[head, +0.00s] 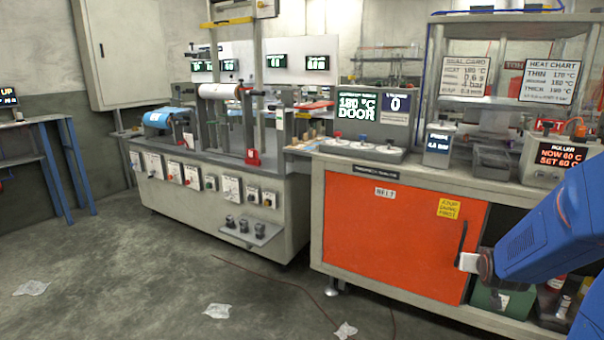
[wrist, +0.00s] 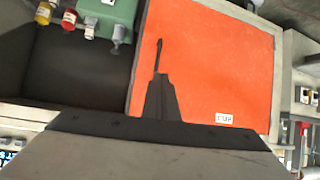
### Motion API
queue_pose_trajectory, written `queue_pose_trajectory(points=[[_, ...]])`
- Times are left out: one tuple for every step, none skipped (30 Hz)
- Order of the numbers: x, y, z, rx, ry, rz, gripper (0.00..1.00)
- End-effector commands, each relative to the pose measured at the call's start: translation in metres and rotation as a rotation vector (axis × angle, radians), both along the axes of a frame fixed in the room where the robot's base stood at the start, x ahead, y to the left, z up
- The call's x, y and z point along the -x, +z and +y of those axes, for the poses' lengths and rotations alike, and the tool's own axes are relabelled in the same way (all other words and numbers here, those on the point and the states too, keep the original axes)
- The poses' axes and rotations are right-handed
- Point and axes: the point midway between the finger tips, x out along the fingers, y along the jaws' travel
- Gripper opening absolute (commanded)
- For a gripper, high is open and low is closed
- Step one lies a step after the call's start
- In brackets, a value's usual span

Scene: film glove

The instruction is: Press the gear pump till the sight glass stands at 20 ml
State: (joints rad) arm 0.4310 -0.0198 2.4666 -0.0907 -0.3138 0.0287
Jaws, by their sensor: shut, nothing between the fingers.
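I cannot tell for sure which part is the gear pump, and I make out no sight glass or ml reading. A green housing (head: 490,300) sits low in the open cabinet bay beside the orange door; it also shows in the wrist view (wrist: 108,12). My gripper (head: 467,262) is at the lower right in the head view, in front of the orange door near its black handle. In the wrist view my gripper (wrist: 161,80) is shut and empty, pointing toward the orange door and its handle (wrist: 157,54). Whether it touches the handle I cannot tell.
The orange door (head: 385,225) is closed under a bench. A film machine (head: 225,190) with a white roll (head: 218,91) stands left. Bottles (head: 553,285) stand in the bay. Scraps (head: 217,310) and a cable lie on otherwise open floor.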

Motion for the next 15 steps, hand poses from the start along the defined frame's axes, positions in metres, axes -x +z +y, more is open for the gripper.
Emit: queue_pose_trajectory(points=[[0.006, 0.009, 0.015, -0.004, 0.016, 0.015, 0.0], [0.011, 0.012, 0.022, -0.009, 0.023, 0.028, 0.0], [0.017, 0.016, 0.033, -0.016, 0.034, 0.047, 0.0], [0.022, 0.019, 0.04, -0.021, 0.041, 0.062, 0.0], [0.027, 0.022, 0.048, -0.026, 0.049, 0.076, 0.0], [0.035, 0.026, 0.058, -0.032, 0.06, 0.093, 0.0], [0.04, 0.029, 0.066, -0.036, 0.067, 0.107, 0.0], [0.046, 0.032, 0.073, -0.04, 0.076, 0.12, 0.0], [0.055, 0.036, 0.083, -0.045, 0.087, 0.139, 0.0], [0.061, 0.038, 0.09, -0.05, 0.095, 0.154, 0.0], [0.068, 0.04, 0.098, -0.054, 0.104, 0.167, 0.0], [0.077, 0.043, 0.107, -0.06, 0.114, 0.187, 0.0], [0.084, 0.045, 0.114, -0.065, 0.122, 0.202, 0.0], [0.092, 0.047, 0.121, -0.069, 0.131, 0.215, 0.0], [0.102, 0.05, 0.13, -0.074, 0.142, 0.233, 0.0]])
